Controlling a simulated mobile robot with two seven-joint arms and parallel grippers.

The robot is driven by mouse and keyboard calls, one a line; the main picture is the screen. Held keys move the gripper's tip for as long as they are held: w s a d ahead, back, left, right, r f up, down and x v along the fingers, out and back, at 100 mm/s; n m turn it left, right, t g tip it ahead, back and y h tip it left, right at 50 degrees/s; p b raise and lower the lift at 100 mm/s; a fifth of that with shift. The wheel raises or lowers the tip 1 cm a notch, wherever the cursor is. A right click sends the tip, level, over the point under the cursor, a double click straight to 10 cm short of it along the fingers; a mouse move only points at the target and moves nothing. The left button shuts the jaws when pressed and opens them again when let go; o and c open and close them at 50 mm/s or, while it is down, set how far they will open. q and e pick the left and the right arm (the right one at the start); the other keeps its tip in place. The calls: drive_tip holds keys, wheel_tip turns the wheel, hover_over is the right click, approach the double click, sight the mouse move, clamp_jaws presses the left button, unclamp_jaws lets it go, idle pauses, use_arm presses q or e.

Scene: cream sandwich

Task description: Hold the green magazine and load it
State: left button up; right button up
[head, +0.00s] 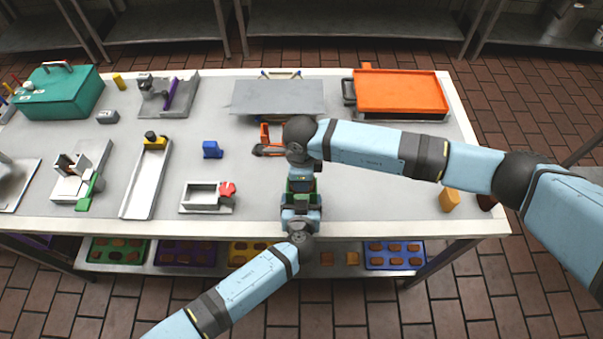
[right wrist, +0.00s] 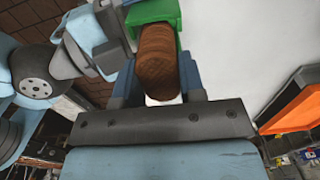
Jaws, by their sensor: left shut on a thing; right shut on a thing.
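The green magazine (head: 301,186) is near the table's front edge in the head view, mostly covered by my arms. My left gripper (head: 300,201) is shut on it from the front. In the right wrist view the magazine (right wrist: 158,14) is a green block at the top, with part of the left gripper beside it at upper left. My right gripper (right wrist: 157,78) is shut on a brown biscuit (right wrist: 156,55), its blue fingers on either side. The biscuit's far end is at the magazine's near edge; I cannot tell whether it is inside. The magazine's interior is hidden.
An orange tool (head: 268,150) lies behind my right gripper. A white holder with a red knob (head: 227,189) and a blue block (head: 212,150) stand to the left. An orange tray (head: 400,91) is at back right. Trays of brown pieces (head: 395,247) sit on the lower shelf.

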drive_tip(key=shift+f, duration=2.9)
drive_tip(key=o, duration=1)
use_arm(q)
drive_tip(key=shift+a, duration=0.1)
use_arm(e)
wheel_tip(320, 180, up, 12)
drive_tip(key=shift+w+r, duration=0.1)
use_arm(q)
drive_tip(key=o, duration=0.8)
